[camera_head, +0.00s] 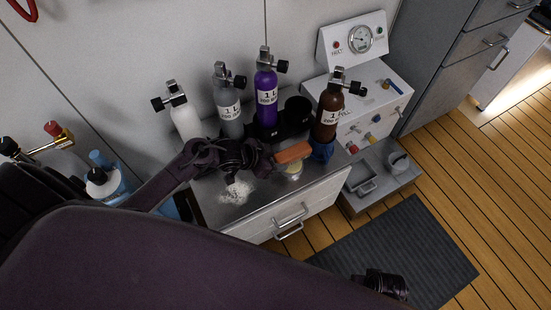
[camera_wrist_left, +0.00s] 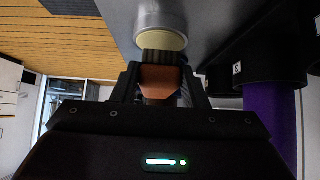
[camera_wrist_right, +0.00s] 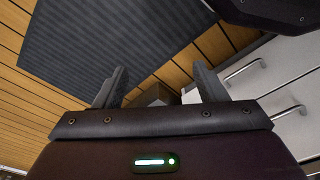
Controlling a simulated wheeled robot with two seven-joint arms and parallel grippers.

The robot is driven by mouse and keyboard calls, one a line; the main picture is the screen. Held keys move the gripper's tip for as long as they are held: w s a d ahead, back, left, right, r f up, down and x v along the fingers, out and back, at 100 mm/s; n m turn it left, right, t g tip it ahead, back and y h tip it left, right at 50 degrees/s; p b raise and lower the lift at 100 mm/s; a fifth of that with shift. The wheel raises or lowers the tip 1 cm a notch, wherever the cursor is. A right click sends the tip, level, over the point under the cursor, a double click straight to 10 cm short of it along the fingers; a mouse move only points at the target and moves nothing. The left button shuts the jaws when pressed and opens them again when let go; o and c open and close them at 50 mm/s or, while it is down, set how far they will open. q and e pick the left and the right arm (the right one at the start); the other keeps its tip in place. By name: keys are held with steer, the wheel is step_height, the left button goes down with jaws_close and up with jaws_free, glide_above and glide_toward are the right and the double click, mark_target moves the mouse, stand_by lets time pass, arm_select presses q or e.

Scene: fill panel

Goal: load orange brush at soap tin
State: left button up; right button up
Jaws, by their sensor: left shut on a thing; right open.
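The orange brush (camera_head: 293,152) is held above the steel cabinet top. My left gripper (camera_head: 270,160) is shut on it. In the left wrist view the orange brush (camera_wrist_left: 160,80) sits between the fingers, its dark bristles facing the soap tin (camera_wrist_left: 162,18). The tin is a round metal tin with pale yellow soap; in the head view the soap tin (camera_head: 294,172) stands just below the brush. The bristles overlap the tin's opening; I cannot tell if they touch the soap. My right gripper (camera_wrist_right: 158,88) is open and empty over the floor by the cabinet.
Several gas bottles, including a purple one (camera_head: 266,92) and a brown one (camera_head: 328,110), stand behind the brush. White powder (camera_head: 236,192) lies on the cabinet top to the left. A gauge panel (camera_head: 353,40) is at the back right. A dark mat (camera_head: 410,255) covers clear floor.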

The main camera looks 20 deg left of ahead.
arm_select(q)
steer(key=shift+f+b, duration=0.9)
steer(key=shift+f, duration=0.15)
arm_select(e)
step_height(320, 180, up, 7)
steer(key=w+a, duration=0.1)
steer(key=shift+w+a, duration=0.15)
steer(key=shift+a, duration=0.1)
steer(key=shift+r, duration=0.1)
arm_select(q)
steer(key=shift+f+b, duration=0.45)
steer(key=shift+f, duration=0.05)
arm_select(e)
steer(key=shift+f, duration=0.3)
arm_select(q)
steer(key=shift+s+f+p, duration=0.2)
steer(key=shift+f+p, duration=0.05)
steer(key=shift+p, duration=0.05)
arm_select(e)
steer(key=shift+r, duration=0.35)
stand_by(1.0)
